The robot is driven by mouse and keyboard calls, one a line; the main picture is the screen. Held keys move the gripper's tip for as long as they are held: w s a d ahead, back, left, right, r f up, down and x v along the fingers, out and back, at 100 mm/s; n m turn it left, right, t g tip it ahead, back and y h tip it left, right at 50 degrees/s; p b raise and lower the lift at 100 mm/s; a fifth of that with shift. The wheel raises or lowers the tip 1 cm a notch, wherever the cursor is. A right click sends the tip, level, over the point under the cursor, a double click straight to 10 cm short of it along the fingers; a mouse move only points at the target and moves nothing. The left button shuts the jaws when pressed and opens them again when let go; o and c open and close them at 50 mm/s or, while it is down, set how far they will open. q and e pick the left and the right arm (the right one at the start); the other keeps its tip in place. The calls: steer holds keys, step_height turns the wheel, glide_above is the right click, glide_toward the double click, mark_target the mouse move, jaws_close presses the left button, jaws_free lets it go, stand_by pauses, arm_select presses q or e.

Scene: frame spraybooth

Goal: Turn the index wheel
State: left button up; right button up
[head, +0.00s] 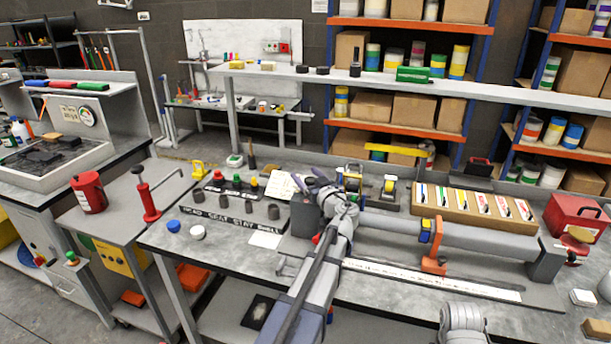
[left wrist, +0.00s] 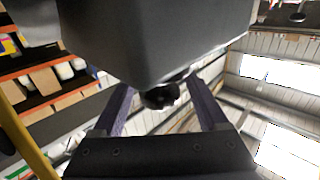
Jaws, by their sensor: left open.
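My left gripper (head: 314,187) is at the left end of the long grey tube fixture (head: 470,237), by its dark grey end block (head: 304,216). I cannot make out the index wheel for certain in the head view; the gripper and forearm cover that end. In the left wrist view a large dark block (left wrist: 150,40) fills the top. A small dark round knob (left wrist: 161,97) shows under it, between the spread purple fingers of my left gripper (left wrist: 162,92). The fingers are open; I cannot tell whether they touch the knob. My right gripper is out of view.
An orange clamp (head: 434,248) stands on the tube. A wooden card rack (head: 472,209) stands behind it. A labelled board with dark cups (head: 238,205) lies left of the block. A blue cap (head: 173,226) and white cap (head: 197,233) lie near the bench's left edge.

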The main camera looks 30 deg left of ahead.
arm_select(q)
steer(key=shift+w+a, duration=0.2)
steer(key=shift+a, duration=0.1)
steer(key=shift+c, duration=0.3)
jaws_close()
